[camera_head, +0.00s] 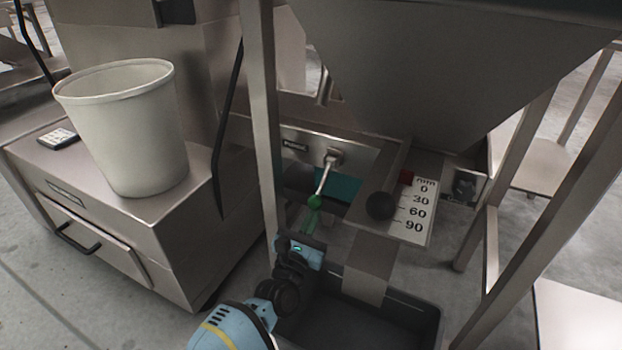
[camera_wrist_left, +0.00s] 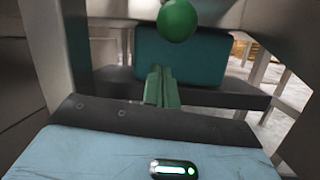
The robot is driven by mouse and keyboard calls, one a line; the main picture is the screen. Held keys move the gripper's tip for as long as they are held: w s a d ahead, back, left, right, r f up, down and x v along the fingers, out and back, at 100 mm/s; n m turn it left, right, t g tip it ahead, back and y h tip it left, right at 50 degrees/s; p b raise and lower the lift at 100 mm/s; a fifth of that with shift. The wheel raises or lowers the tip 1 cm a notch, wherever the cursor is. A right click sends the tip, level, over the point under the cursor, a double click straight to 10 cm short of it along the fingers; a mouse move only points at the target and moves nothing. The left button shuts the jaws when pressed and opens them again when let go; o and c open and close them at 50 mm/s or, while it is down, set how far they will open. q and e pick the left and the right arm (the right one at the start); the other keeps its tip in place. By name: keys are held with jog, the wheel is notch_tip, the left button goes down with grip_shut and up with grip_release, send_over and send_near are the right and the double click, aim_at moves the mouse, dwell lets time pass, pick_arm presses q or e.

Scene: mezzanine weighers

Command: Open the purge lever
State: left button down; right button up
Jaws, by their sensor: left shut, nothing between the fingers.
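The purge lever is a thin metal rod (camera_head: 324,180) that comes down and slightly left from a pivot on a steel panel. It ends in a green ball knob (camera_head: 315,201). A dark PURGE label (camera_head: 296,145) is left of the pivot. In the left wrist view the green knob (camera_wrist_left: 178,20) is at the top, above and a little right of my fingertips. My left gripper (camera_head: 311,214) is shut and empty, its green fingers just below the knob. The left wrist view shows the fingers (camera_wrist_left: 160,72) together, with a visible gap to the knob. My right gripper is not in view.
A steel frame post (camera_head: 262,120) stands close left of my gripper. A black ball (camera_head: 380,206) and a numbered scale plate (camera_head: 416,212) are to the right. A dark grey bin (camera_head: 400,318) is below. A white bucket (camera_head: 125,130) stands on the left cabinet.

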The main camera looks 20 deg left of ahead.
aim_at(322, 186)
pick_arm(q)
jog(key=r, duration=0.1)
jog(key=s+r, duration=0.1)
jog(key=s+r+p, duration=0.1)
jog(key=shift+d, duration=0.3)
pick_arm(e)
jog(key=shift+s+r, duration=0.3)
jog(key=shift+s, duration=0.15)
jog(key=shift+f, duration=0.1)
pick_arm(q)
jog(key=shift+r, duration=0.1)
